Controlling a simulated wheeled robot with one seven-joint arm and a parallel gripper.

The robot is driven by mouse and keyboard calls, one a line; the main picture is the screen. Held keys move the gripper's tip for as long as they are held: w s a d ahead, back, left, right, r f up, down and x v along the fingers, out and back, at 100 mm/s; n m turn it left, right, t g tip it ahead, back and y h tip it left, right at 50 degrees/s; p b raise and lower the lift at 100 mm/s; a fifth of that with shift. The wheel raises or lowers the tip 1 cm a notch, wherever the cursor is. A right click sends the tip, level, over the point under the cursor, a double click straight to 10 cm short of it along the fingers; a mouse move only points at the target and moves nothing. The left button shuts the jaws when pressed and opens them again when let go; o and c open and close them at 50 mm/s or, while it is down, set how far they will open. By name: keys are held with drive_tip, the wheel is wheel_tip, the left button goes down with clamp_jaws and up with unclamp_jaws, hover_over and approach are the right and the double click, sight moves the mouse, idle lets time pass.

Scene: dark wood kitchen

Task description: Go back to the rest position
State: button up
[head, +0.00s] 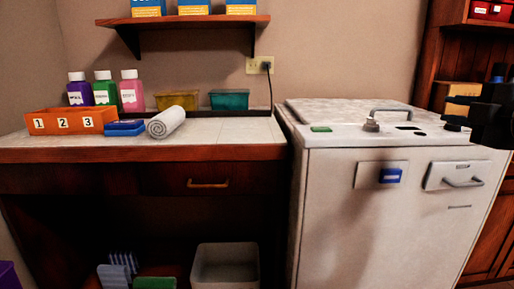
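My gripper (458,123) shows as a dark shape at the right edge, in front of the right end of the white cabinet with a sink-like top. Part of it is cut off by the picture edge. I cannot tell whether its fingers are open or shut, and I see nothing clearly held in it.
On the left counter (225,137) are an orange numbered box (68,122), several bottles, a rolled towel (166,122) and bins. A shelf (190,20) hangs above.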

drive_tip(key=s+a+f+m+t, duration=0.1)
drive_tip(key=s+a+f+m, duration=0.4)
drive_tip(key=f, duration=0.4)
drive_tip(key=s+a+f+m+t, duration=0.1)
drive_tip(key=s+a+f+m, duration=0.2)
drive_tip(key=a+f+m, duration=0.45)
drive_tip(key=s+a+f+m+g+h, duration=0.1)
drive_tip(key=s+a+f+m, duration=0.2)
drive_tip(key=s+f, duration=0.6)
drive_tip(key=s+a+f+m+g+h, duration=0.1)
drive_tip(key=s+a+f+m, duration=0.15)
drive_tip(key=s+f, duration=0.65)
drive_tip(key=s+r+g+y, duration=0.1)
drive_tip(key=s+r, duration=0.1)
drive_tip(key=s, duration=0.8)
drive_tip(key=s+r+g+y, duration=0.1)
drive_tip(key=s+r, duration=0.1)
drive_tip(key=s, duration=0.9)
wheel_tip(320, 180, up, 22)
drive_tip(key=p, duration=2.2)
drive_tip(key=shift+w+d+f+n, duration=0.15)
drive_tip(key=shift+d+f+n, duration=0.1)
drive_tip(key=shift+d+n, duration=0.1)
